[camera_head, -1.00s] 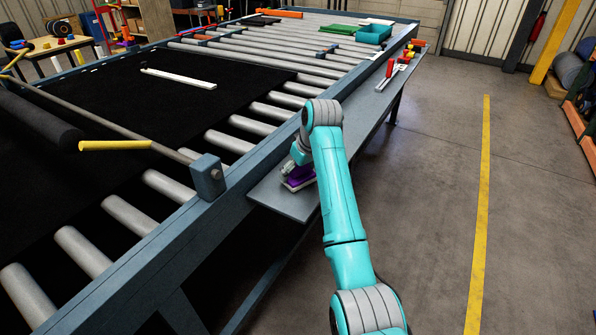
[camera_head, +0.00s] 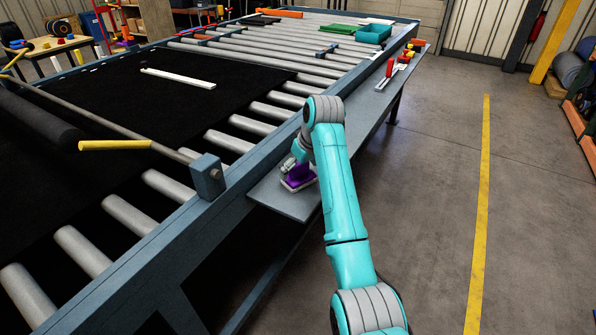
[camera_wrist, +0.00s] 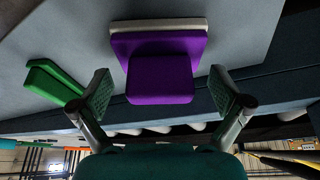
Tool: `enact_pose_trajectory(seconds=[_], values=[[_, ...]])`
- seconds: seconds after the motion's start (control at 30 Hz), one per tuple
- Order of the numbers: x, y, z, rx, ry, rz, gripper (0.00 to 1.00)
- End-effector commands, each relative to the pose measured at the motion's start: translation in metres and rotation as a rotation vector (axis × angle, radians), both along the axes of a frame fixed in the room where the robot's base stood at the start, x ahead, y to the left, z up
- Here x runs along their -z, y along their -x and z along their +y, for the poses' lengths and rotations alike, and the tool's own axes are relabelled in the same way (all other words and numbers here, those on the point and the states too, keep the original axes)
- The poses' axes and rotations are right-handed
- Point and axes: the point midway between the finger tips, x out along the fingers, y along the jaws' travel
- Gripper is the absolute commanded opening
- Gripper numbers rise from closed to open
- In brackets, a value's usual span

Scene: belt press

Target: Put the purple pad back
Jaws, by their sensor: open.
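The purple pad (camera_head: 298,177) lies on the near part of the grey side shelf (camera_head: 283,203), on a pale base, partly hidden by my arm. In the wrist view the purple pad (camera_wrist: 160,75) shows its raised purple block, with the pale base (camera_wrist: 158,25) behind it. My gripper (camera_wrist: 162,88) is open, with one finger on each side of the block and gaps on both sides. It does not hold the pad. In the head view my gripper (camera_head: 300,168) is small and mostly hidden by my wrist.
A green block (camera_wrist: 54,82) lies left of my left finger in the wrist view. The roller table frame (camera_head: 190,230) runs along the shelf. A red-handled tool (camera_head: 389,70) and small coloured things stand farther along the shelf.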

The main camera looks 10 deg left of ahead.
Motion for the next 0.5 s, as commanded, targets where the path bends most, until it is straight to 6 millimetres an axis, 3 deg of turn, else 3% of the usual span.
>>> enact_pose_trajectory(seconds=[0.3, 0.5], values=[[-0.06, 0.016, -0.018, 0.001, -0.002, -0.005, 1.0], [-0.087, 0.023, -0.027, 0.001, -0.002, -0.002, 1.0]])
